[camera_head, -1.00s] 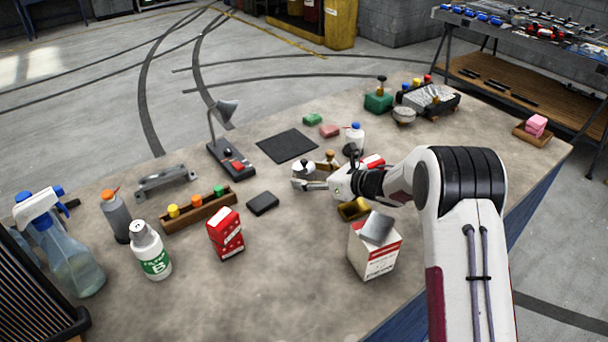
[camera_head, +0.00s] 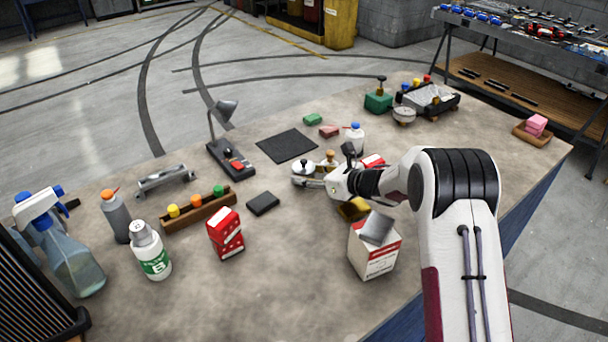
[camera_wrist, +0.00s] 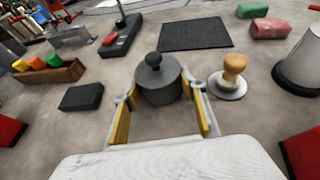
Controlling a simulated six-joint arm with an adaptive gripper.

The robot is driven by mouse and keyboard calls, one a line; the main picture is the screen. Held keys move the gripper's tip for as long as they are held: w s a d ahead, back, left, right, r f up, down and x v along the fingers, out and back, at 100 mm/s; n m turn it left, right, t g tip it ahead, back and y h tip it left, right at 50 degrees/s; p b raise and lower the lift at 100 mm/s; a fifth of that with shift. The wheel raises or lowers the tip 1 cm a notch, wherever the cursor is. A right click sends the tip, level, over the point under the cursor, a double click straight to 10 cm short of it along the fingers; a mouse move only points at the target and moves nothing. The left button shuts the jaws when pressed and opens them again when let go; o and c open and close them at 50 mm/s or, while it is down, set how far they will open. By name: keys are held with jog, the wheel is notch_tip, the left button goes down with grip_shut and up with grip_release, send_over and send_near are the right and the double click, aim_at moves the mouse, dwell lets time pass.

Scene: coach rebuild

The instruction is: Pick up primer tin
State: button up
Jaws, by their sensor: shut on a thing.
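The primer tin, a round grey tin with a black knob on top, is at mid-bench in the head view (camera_head: 303,168). It also shows in the wrist view (camera_wrist: 160,84), upright between my fingertips. My gripper (camera_head: 313,176) reaches it from the right in the head view. In the wrist view my gripper (camera_wrist: 163,98) has one yellow-padded finger on each side of the tin, shut on it. The tin appears at bench level; I cannot tell whether its base touches the bench.
A wooden-knobbed stamp-like piece (camera_wrist: 229,78) stands close to the right finger. A black block (camera_wrist: 81,97) lies to the left and a dark mat (camera_wrist: 196,34) beyond. A white bottle (camera_head: 354,138) and an open carton (camera_head: 374,256) are near my arm.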

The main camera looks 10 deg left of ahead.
aim_at(309, 169)
jog(key=shift+r, duration=0.2)
jog(key=shift+r, duration=4.9)
